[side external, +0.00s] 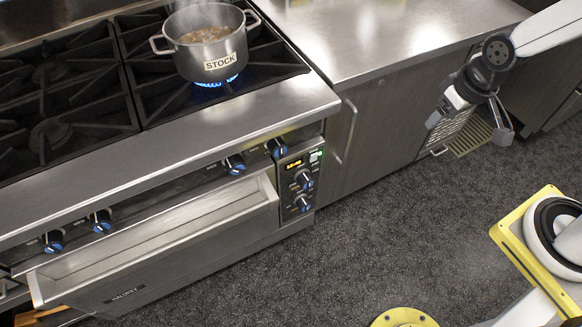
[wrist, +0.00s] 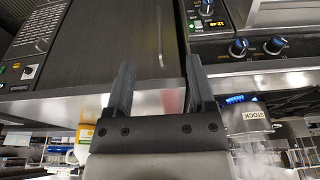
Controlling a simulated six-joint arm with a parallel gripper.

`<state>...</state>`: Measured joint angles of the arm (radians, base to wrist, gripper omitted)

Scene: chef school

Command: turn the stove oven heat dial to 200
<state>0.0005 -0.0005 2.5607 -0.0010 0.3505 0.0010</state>
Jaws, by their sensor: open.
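My gripper (side external: 472,122) is open and empty, well to the right of the panel, in front of the neighbouring cabinets. In the wrist view my gripper (wrist: 159,64) has its two fingers apart with nothing between them. The panel (wrist: 213,36) shows upside down there at the top, with one dial (wrist: 207,8) partly cut off.
Burner knobs (side external: 234,163) with blue faces line the stove front. The oven handle ledge (side external: 160,235) juts out below them. A pot labelled STOCK (side external: 212,45) sits on a lit blue burner. A steel counter (side external: 390,35) adjoins it. The floor (side external: 390,200) before the panel is clear.

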